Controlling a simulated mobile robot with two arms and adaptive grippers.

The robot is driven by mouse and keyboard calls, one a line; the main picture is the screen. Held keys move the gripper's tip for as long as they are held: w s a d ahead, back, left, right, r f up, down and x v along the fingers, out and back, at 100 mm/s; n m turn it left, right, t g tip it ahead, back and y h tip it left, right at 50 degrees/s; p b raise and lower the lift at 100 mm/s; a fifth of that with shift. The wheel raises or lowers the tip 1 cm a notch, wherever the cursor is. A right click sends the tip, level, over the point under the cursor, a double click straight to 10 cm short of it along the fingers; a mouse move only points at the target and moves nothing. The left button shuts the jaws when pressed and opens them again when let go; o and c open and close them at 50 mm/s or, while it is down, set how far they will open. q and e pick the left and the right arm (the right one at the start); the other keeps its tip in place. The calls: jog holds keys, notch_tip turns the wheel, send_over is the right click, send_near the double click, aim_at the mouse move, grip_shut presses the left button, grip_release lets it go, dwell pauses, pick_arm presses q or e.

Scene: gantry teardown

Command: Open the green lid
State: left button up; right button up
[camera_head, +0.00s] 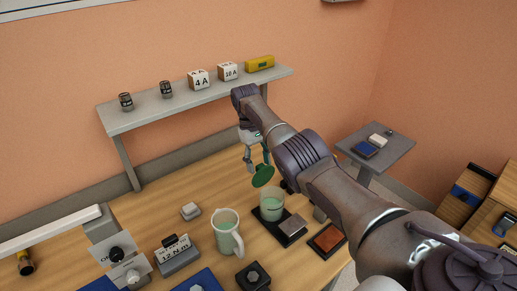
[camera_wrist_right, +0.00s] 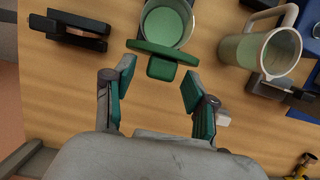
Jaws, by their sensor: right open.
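The green lid (camera_head: 263,176) is a round disc with a small block-like knob. It stands tilted up at the rim of a cup of pale green liquid (camera_head: 271,205), whose mouth is uncovered. In the right wrist view the lid (camera_wrist_right: 165,52) shows nearly edge-on beside the cup (camera_wrist_right: 166,20), with its knob facing my gripper. My right gripper (camera_head: 257,164) is open behind the lid. In the wrist view its fingers (camera_wrist_right: 158,80) are spread, with the knob near the gap between them and no clear grip on it. My left gripper is not in view.
A measuring jug (camera_head: 227,233) stands left of the cup. A dark block with a grey top (camera_head: 293,225) and a brown-topped block (camera_head: 327,240) lie to the right. A wall shelf (camera_head: 200,99) with small items runs behind. Bare table (camera_head: 165,205) lies at left.

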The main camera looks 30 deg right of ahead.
notch_tip(320, 180, up, 7)
jog(key=shift+r, duration=0.3)
jog(key=shift+r, duration=0.1)
dwell(0.7)
